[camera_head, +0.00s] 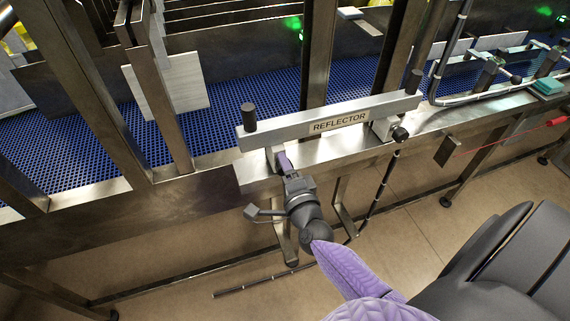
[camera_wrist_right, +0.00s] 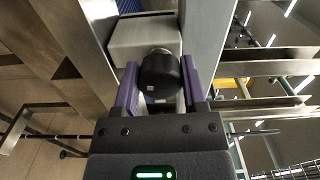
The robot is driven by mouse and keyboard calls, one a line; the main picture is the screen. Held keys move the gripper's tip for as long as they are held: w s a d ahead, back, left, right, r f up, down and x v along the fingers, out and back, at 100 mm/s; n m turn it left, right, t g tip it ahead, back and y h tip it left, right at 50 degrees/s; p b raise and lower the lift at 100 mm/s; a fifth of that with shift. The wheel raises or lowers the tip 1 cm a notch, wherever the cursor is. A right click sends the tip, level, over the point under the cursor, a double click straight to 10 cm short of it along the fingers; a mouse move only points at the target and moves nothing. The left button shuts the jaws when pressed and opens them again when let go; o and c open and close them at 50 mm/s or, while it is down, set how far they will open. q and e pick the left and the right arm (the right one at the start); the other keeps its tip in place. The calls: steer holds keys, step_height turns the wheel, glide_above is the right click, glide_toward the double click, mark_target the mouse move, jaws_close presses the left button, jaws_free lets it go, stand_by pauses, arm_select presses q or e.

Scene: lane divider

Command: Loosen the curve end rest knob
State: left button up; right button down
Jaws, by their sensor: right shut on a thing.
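My right gripper (camera_head: 284,162) reaches up to the underside of the left end of a grey bar labelled REFLECTOR (camera_head: 340,122). In the right wrist view its two purple fingers (camera_wrist_right: 160,84) are closed on the sides of a round black knob (camera_wrist_right: 160,72). The knob sits in front of a pale metal block (camera_wrist_right: 145,38). In the head view the gripper hides this knob. A second black knob (camera_head: 400,134) is in view under the bar's right end, untouched. The frames do not show how tight either knob is. My left gripper is not in view.
A blue mesh conveyor belt (camera_head: 235,108) runs behind the metal side rail (camera_head: 205,186). Upright metal posts (camera_head: 319,55) stand along it. Black cylinders (camera_head: 249,115) top the bar's ends. A thin dark rod (camera_head: 384,185) hangs below. The tan floor in front is mostly open.

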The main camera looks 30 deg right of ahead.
steer(key=shift+n, duration=0.7)
arm_select(q)
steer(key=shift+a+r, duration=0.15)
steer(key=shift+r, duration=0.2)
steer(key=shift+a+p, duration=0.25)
steer(key=shift+p, duration=0.05)
arm_select(e)
steer(key=shift+n, duration=0.3)
steer(key=shift+c, duration=2.1)
jaws_free()
steer(key=shift+o, duration=1.4)
steer(key=shift+w, duration=0.1)
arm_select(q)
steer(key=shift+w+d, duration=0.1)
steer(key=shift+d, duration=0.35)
